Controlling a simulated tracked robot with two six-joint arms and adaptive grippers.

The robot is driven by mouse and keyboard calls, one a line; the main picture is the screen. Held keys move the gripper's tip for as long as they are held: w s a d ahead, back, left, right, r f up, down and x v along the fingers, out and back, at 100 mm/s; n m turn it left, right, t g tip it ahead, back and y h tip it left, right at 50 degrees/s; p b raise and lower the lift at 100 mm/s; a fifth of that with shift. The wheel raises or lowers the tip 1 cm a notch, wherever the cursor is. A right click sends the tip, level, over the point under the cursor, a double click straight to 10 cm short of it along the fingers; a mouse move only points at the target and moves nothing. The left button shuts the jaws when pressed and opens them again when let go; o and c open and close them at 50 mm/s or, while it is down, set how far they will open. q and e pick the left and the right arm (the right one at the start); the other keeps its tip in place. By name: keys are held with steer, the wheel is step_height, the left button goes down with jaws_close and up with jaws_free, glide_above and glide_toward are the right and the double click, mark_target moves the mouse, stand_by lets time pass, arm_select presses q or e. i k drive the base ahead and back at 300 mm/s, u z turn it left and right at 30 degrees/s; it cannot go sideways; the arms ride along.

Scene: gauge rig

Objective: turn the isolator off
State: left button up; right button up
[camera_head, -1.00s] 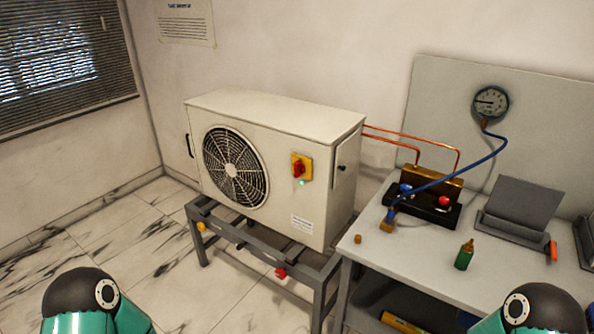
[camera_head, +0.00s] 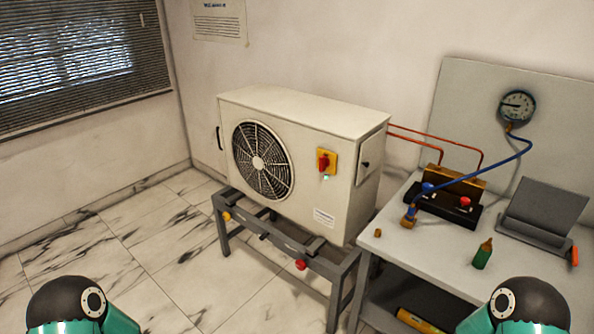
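The isolator (camera_head: 323,162) is a red rotary knob on a yellow plate, on the front of a white outdoor unit (camera_head: 300,115), right of its fan grille. A small green light (camera_head: 326,178) glows just below it. The red knob looks roughly upright; its exact angle is too small to tell. Rounded black and teal parts of my two arms show at the bottom left and bottom right, well short of the unit. Neither gripper is in view.
The unit stands on a grey metal frame (camera_head: 290,243) with a red knob (camera_head: 301,265). At right, a bench (camera_head: 400,255) carries a manifold (camera_head: 450,200) with a blue hose, a green bottle (camera_head: 482,254) and a grey stand (camera_head: 541,212). A gauge (camera_head: 517,106) hangs behind. Marble floor at left is clear.

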mark_target(324, 162)
steer(key=u, duration=0.75)
steer(key=k, duration=0.9)
steer(key=u, duration=0.3)
steer(key=i, duration=1.05)
steer(key=z, duration=1.4)
steer(key=i, duration=1)
steer(key=z, duration=0.7)
steer(key=k, duration=0.75)
steer(key=z, duration=0.15)
steer(key=i, duration=0.55)
steer(key=z, duration=0.05)
